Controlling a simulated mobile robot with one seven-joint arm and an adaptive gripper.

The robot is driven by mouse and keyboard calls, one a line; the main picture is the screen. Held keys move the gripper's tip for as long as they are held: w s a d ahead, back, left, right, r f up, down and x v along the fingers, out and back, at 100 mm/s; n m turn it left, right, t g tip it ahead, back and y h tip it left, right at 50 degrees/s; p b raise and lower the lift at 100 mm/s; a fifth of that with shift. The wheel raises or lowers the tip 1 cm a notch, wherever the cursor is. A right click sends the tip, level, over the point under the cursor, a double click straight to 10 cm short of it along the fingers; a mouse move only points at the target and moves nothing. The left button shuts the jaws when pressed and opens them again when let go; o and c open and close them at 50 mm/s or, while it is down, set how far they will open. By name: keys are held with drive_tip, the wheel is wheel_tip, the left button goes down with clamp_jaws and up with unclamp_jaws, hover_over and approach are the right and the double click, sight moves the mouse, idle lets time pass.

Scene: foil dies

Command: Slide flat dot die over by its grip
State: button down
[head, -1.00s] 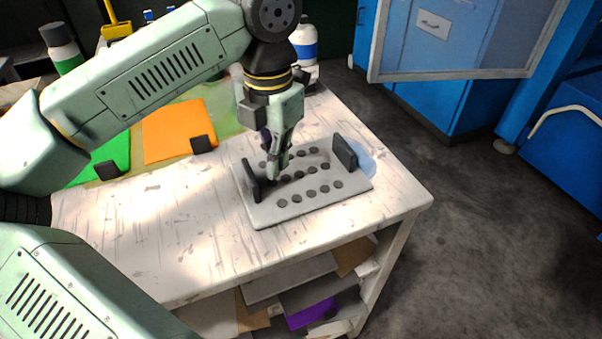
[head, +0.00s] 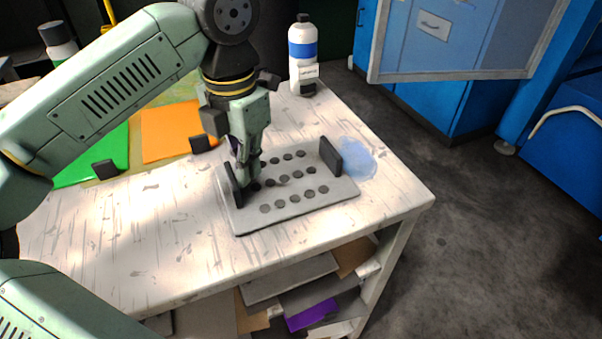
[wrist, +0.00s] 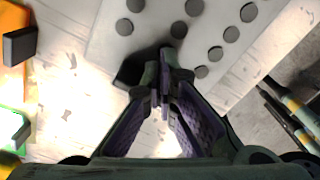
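The flat dot die is a light grey plate (head: 300,209) with rows of dark round dots and an upright black grip at each short end. It lies flat on the white table. The right grip (head: 331,156) stands clear. My gripper (head: 248,180) is low at the left grip (head: 233,187), with its fingertips on the plate side, apparently against it. In the wrist view my fingers (wrist: 162,72) look closed together, with nothing seen between them. They partly hide the dark grip (wrist: 134,70); the exact contact is hidden.
A pale blue patch (head: 358,158) lies on the table right of the plate. Orange (head: 172,131) and green (head: 104,153) sheets with small black blocks lie at the back left. A white-and-blue bottle (head: 303,60) stands at the back. The table left of the plate is clear.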

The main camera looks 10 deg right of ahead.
drive_tip(key=shift+s+a+b, duration=0.25)
drive_tip(key=shift+s+a, duration=0.2)
drive_tip(key=shift+a, duration=0.9)
drive_tip(key=shift+s+a+b, duration=0.2)
drive_tip(key=shift+s+a, duration=0.2)
drive_tip(key=shift+a, duration=0.95)
drive_tip(key=shift+s+a+b, duration=0.25)
drive_tip(key=shift+s+a, duration=0.2)
drive_tip(key=shift+a, duration=0.9)
drive_tip(key=shift+s+a, duration=0.55)
drive_tip(key=shift+a, duration=1.1)
drive_tip(key=shift+s+a, duration=0.5)
drive_tip(key=shift+a, duration=1.1)
drive_tip(key=shift+s+a, duration=0.55)
drive_tip(key=shift+a, duration=1.1)
drive_tip(key=shift+w+d, duration=0.25)
drive_tip(key=shift+d, duration=0.55)
wheel_tip(320, 180, up, 9)
drive_tip(key=p, duration=0.6)
